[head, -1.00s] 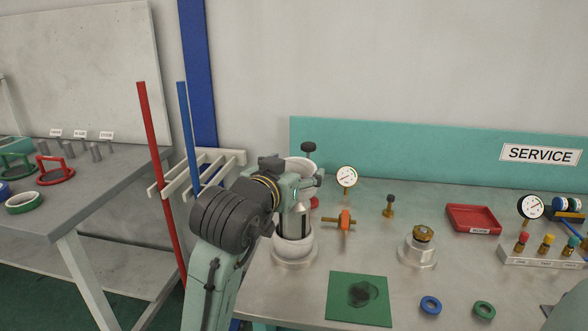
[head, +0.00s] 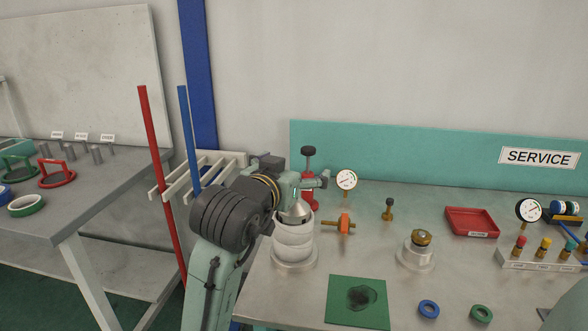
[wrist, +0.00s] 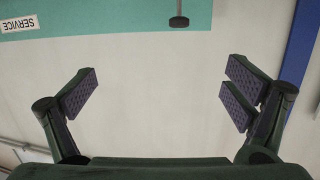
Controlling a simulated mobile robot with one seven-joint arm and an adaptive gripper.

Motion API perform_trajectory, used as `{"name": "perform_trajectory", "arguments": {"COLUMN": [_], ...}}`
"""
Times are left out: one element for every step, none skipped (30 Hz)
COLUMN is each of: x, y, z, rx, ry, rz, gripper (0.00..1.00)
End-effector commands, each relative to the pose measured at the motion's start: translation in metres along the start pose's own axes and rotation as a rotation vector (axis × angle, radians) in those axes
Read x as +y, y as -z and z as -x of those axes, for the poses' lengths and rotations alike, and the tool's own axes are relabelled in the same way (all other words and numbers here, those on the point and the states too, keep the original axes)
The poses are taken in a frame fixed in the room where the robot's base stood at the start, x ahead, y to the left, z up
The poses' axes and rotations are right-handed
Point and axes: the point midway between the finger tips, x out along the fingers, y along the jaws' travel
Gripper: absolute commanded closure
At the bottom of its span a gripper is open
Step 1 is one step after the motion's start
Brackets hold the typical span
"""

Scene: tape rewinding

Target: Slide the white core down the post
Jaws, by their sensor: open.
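A stack of white rings (head: 293,242) stands on a round metal base at the left of the bench in the head view. The white core appears to be in this stack, around the post, but I cannot tell its edges from the rings below. A pale metal cone (head: 297,212) shows above the stack, probably the post's top. My gripper (head: 310,186) is above the stack, apart from it, and partly hides the cone. In the wrist view my gripper (wrist: 163,92) is open, with nothing between its pads and the wall behind.
A red stand with a dark knob (head: 308,152) and a gauge (head: 346,180) are close behind my gripper. An orange valve (head: 345,223) is right of the stack. A green mat (head: 345,312) lies in front. A white rack (head: 176,190) with tall poles is left.

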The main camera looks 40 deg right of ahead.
Motion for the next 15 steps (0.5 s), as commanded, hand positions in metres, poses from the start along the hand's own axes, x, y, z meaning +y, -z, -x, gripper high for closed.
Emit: {"name": "perform_trajectory", "arguments": {"x": [0.000, 0.000, 0.000, 0.000, 0.000, 0.000, 0.000, 0.000, -0.001, -0.001, -0.001, -0.001, -0.001, -0.001, -0.001], "y": [0.000, 0.000, 0.000, 0.000, 0.000, 0.000, 0.000, 0.001, 0.001, 0.001, 0.001, 0.001, 0.001, 0.001, 0.001], "z": [0.000, 0.000, 0.001, 0.001, 0.003, 0.006, 0.009, 0.013, 0.020, 0.025, 0.032, 0.040, 0.047, 0.054, 0.063], "rx": [0.000, 0.000, 0.000, 0.000, 0.000, 0.001, 0.001, 0.002, 0.003, 0.003, 0.004, 0.003, 0.005, 0.004, 0.005], "ry": [0.000, 0.000, 0.000, 0.000, 0.000, 0.000, 0.000, 0.000, 0.002, 0.002, 0.002, 0.003, 0.003, 0.003, 0.003], "rz": [0.000, 0.000, 0.000, 0.000, 0.000, 0.000, 0.000, 0.000, -0.001, -0.001, -0.001, -0.001, -0.002, -0.003, -0.003], "gripper": [0.04, 0.04, 0.04, 0.04, 0.04, 0.04, 0.04, 0.04, 0.04, 0.04, 0.04, 0.04, 0.04, 0.04, 0.04]}}
